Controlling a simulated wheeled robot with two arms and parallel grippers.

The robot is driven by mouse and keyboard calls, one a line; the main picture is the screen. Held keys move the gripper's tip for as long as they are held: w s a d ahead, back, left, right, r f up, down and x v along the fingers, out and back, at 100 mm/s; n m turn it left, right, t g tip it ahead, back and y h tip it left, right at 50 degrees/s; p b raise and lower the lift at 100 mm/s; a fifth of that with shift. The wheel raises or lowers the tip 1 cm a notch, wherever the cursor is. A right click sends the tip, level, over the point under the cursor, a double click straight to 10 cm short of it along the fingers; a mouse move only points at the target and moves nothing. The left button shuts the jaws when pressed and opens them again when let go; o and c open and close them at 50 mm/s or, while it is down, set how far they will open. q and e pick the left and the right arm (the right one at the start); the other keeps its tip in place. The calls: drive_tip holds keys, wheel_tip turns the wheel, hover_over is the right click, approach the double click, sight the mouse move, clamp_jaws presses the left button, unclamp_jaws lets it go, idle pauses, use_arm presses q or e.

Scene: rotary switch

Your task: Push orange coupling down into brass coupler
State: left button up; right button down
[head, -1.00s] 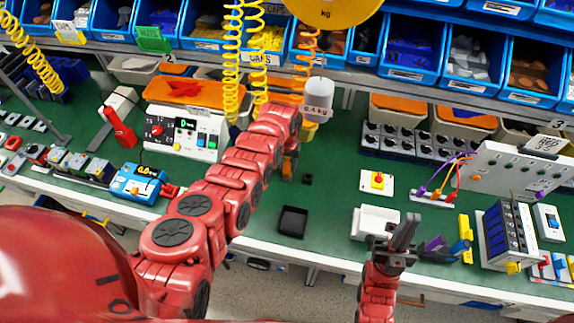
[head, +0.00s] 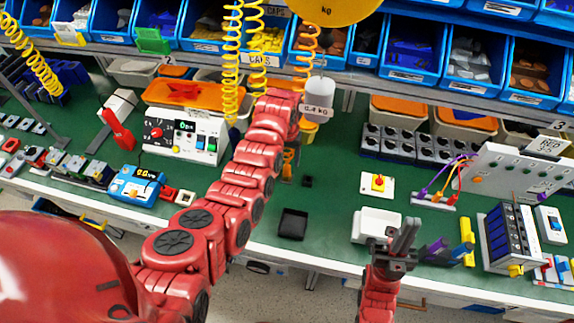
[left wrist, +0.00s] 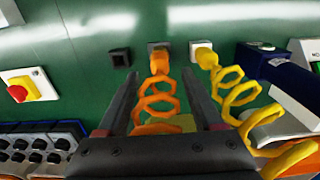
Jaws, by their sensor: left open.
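The orange coupling (left wrist: 159,66) shows in the left wrist view at the end of an orange coiled hose. It stands at a small grey block (left wrist: 158,47) on the green bench; the brass coupler itself is not clear, and I cannot tell how deep the coupling sits. My left gripper (left wrist: 161,76) is open, with one finger on each side of the orange hose, visibly apart from it. In the head view my left arm hides that gripper; an orange part (head: 288,162) shows beside the arm. My right gripper (head: 404,238) stands over the front right of the bench, its fingers close together.
A yellow coiled hose ends at a white block (left wrist: 202,49) right of the orange one. A small black square (left wrist: 120,57) lies left. A dark blue body (left wrist: 285,75) stands further right.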

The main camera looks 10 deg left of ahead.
use_arm(q)
wheel_tip(320, 180, up, 4)
drive_tip(key=shift+w+b, duration=0.15)
drive_tip(key=shift+b, duration=0.3)
wheel_tip(320, 180, up, 8)
drive_tip(key=p, duration=0.4)
drive_tip(key=shift+f, duration=0.1)
